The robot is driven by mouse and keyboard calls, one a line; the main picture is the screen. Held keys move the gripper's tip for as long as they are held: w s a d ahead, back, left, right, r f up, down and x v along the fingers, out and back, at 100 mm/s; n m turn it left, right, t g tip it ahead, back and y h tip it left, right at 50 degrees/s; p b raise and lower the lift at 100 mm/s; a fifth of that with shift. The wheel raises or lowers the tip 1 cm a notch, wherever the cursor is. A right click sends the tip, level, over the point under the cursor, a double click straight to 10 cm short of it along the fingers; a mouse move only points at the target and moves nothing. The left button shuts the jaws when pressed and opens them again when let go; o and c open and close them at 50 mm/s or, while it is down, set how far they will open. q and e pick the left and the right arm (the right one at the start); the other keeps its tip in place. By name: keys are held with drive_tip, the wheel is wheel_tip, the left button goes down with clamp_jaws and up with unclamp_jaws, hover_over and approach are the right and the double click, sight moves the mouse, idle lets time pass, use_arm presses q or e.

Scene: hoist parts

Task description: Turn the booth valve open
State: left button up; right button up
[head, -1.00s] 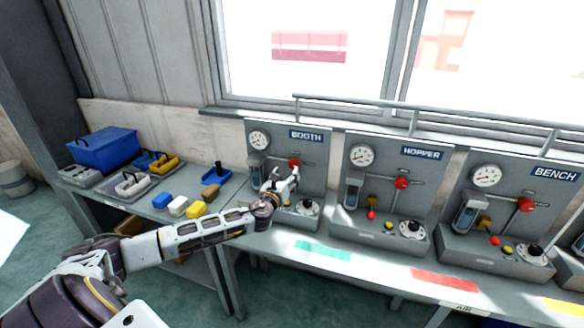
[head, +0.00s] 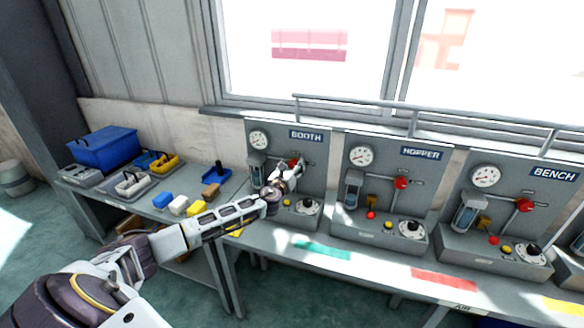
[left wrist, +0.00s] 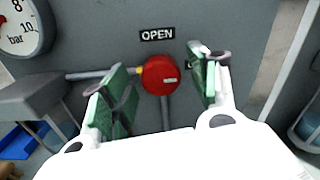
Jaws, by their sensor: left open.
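The booth valve (head: 294,162) is a red round knob on the grey panel under the BOOTH sign (head: 306,135). In the left wrist view the red knob (left wrist: 160,75) sits on a horizontal pipe below an OPEN label (left wrist: 157,34). My left gripper (head: 292,172) is at the booth panel, in front of the knob and partly hiding it. In the left wrist view its green-padded fingers (left wrist: 158,88) are open, one on each side of the knob, with gaps visible. Whether the fingertips reach past the knob's face I cannot tell. My right gripper is not in view.
A gauge (head: 259,140) is at the panel's upper left. The hopper panel (head: 385,165) and bench panel (head: 520,195) stand to the right with similar red knobs. Blue, white and yellow blocks (head: 178,206) and a blue box (head: 103,147) lie left on the bench.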

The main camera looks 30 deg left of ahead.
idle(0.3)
use_arm(q)
drive_tip(key=c, duration=1)
